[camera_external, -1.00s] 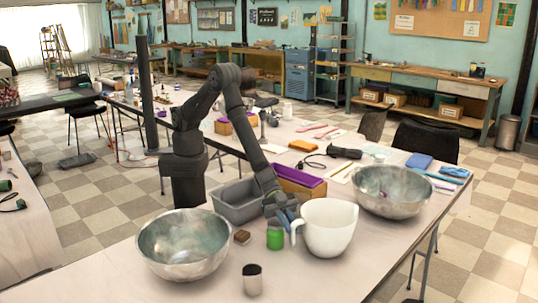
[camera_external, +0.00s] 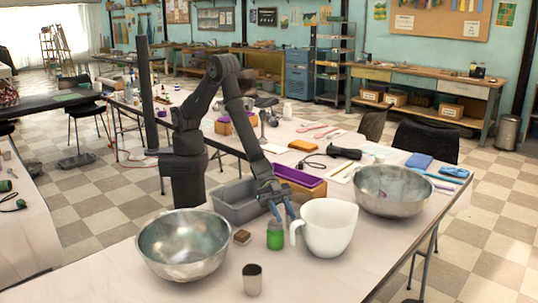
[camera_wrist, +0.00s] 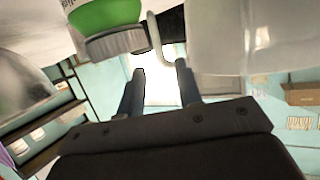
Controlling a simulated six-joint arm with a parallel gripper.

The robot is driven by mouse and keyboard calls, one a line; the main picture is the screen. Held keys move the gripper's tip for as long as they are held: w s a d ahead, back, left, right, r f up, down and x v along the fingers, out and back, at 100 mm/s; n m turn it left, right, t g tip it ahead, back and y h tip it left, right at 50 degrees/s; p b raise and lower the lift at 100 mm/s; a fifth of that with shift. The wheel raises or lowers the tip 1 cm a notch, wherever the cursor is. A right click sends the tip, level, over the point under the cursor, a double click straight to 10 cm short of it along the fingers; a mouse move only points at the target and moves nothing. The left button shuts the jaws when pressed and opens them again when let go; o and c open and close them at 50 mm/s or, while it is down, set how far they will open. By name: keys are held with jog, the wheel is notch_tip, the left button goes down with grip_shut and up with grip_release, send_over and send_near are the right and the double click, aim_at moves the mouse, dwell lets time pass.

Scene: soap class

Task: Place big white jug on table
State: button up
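The big white jug (camera_external: 333,227) stands upright on the table (camera_external: 330,283), right of a green jar (camera_external: 275,235). Its handle faces left, towards the jar. My gripper (camera_external: 284,212) is just behind and above the gap between jar and jug. In the wrist view, my two fingers (camera_wrist: 160,68) are apart with nothing between them. The jug (camera_wrist: 235,38) fills the upper right there, and its thin curved handle (camera_wrist: 154,35) shows just beyond the fingertips. The green jar with its grey lid (camera_wrist: 114,42) is at the upper left.
Metal bowls stand left (camera_external: 184,270) and right (camera_external: 395,207) of the jug. A grey bin (camera_external: 228,210) and a purple-topped box (camera_external: 302,177) are behind my gripper. A small brown block (camera_external: 242,236) and a cup (camera_external: 252,283) are near the jar. The table's front right is clear.

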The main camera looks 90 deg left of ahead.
jog(key=v, duration=0.7)
jog(key=shift+s+a, duration=0.1)
jog(key=shift+a, duration=0.1)
jog(key=shift+c, duration=0.2)
jog(key=shift+r, duration=0.15)
